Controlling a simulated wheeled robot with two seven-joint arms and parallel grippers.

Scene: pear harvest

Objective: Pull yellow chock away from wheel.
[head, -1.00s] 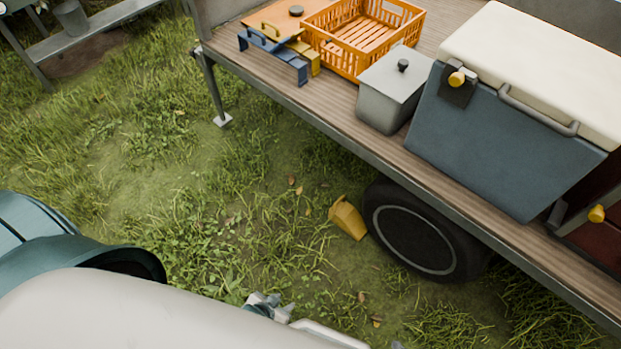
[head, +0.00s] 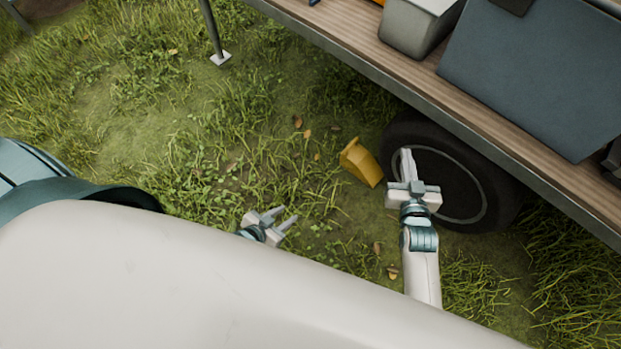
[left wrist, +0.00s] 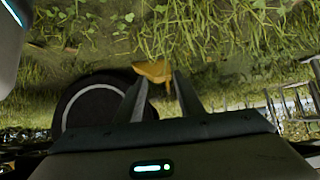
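The yellow chock (head: 361,161) lies on the grass beside the left side of the trailer wheel (head: 448,172), very close to the tyre. Whether they touch is unclear. My left gripper (head: 288,213) is open and empty, below and left of the chock. In the left wrist view the chock (left wrist: 153,71) shows beyond the spread fingertips of my left gripper (left wrist: 157,82), with the wheel (left wrist: 92,106) to its left. My right gripper (head: 407,151) is right of the chock and in front of the wheel in the head view. Its finger gap is not clear.
The wooden trailer bed (head: 370,68) overhangs the wheel and carries a grey box (head: 412,28) and a blue cooler (head: 540,75). A metal support leg (head: 212,30) stands at the upper left. Grass left of the chock is free of large objects.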

